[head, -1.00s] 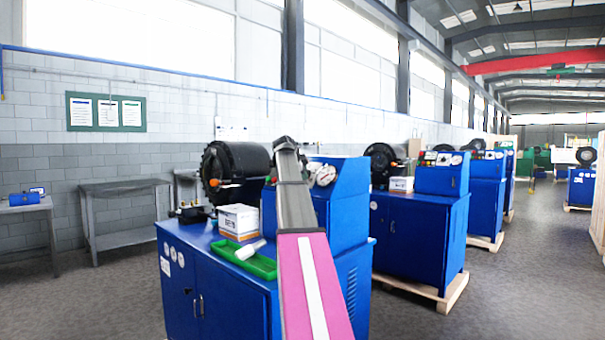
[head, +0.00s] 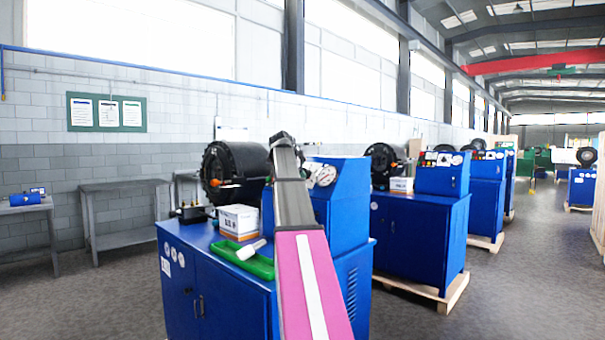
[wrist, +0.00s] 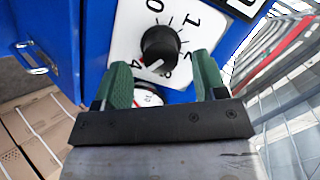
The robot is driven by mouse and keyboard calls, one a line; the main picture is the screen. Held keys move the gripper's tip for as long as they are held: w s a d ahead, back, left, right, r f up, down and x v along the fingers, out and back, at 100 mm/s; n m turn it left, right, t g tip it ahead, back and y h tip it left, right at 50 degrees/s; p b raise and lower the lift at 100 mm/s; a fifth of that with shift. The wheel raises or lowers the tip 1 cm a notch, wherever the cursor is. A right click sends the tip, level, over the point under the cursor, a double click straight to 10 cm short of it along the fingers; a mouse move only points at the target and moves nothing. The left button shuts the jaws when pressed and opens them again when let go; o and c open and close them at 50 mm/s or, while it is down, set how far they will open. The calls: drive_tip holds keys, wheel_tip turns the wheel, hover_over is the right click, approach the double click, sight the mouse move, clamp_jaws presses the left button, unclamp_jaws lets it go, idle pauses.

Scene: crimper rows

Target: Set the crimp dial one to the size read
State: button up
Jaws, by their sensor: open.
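In the wrist view a black crimp dial knob (wrist: 160,44) sits on a white scale plate (wrist: 203,36) on a blue panel. Printed numbers circle it; a 0, a 1 and a 4 are readable, others are partly hidden. A pale pointer mark on the knob faces the lower side, toward my fingers. My gripper (wrist: 162,68) is open, its two green fingers spread, tips just short of the knob and apart from it. A round gauge (wrist: 148,97) shows partly between the fingers. In the head view my arm hides the dial and my fingers.
The near blue crimper cabinet (head: 222,290) carries a white box (head: 238,221), a green tray (head: 262,267) with a white object in it, and a black crimping head (head: 235,172). More blue crimpers (head: 420,240) stand behind right. Grey tables (head: 122,187) stand by the left wall.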

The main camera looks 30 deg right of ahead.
drive_tip(key=v, duration=0.8)
drive_tip(key=shift+s+a, duration=0.1)
